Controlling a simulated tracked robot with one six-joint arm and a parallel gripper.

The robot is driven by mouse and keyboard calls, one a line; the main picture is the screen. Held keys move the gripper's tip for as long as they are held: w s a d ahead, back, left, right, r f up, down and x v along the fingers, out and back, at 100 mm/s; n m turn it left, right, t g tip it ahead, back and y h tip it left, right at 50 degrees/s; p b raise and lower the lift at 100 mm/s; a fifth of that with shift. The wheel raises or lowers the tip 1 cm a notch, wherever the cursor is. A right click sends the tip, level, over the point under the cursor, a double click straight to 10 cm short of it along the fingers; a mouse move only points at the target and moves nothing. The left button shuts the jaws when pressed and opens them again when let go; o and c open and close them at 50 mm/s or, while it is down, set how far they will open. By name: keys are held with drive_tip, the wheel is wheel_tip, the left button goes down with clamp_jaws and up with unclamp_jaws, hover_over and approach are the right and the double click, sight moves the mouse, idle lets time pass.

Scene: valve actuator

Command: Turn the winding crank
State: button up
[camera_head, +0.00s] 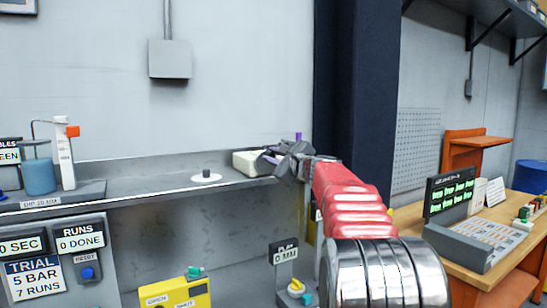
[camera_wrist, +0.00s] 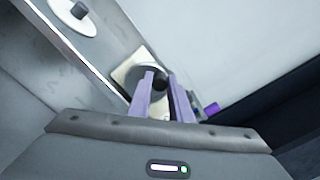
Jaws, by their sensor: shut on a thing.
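A cream box-shaped unit (camera_head: 244,163) sits at the right end of the grey shelf, and it also shows in the wrist view (camera_wrist: 122,75). My gripper (camera_head: 270,157) reaches it from the right and covers its right side. In the wrist view my gripper's two lilac fingers (camera_wrist: 163,84) are shut on a dark round knob (camera_wrist: 160,76) over the unit. The knob appears to be the handle of the winding crank; the crank arm itself is hidden by the fingers. A small purple piece (camera_wrist: 210,108) shows just right of the fingers.
A white disc with a dark peg (camera_head: 206,176) lies on the shelf (camera_head: 130,180) left of the unit. A blue jar (camera_head: 39,176) stands further left. A yellow control box (camera_head: 176,297) is below. A dark column (camera_head: 355,80) rises behind my arm. A desk (camera_head: 500,225) is right.

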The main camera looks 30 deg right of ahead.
clamp_jaws()
drive_tip(key=shift+d, duration=0.1)
drive_tip(key=shift+f, duration=0.1)
drive_tip(key=shift+m, duration=0.4)
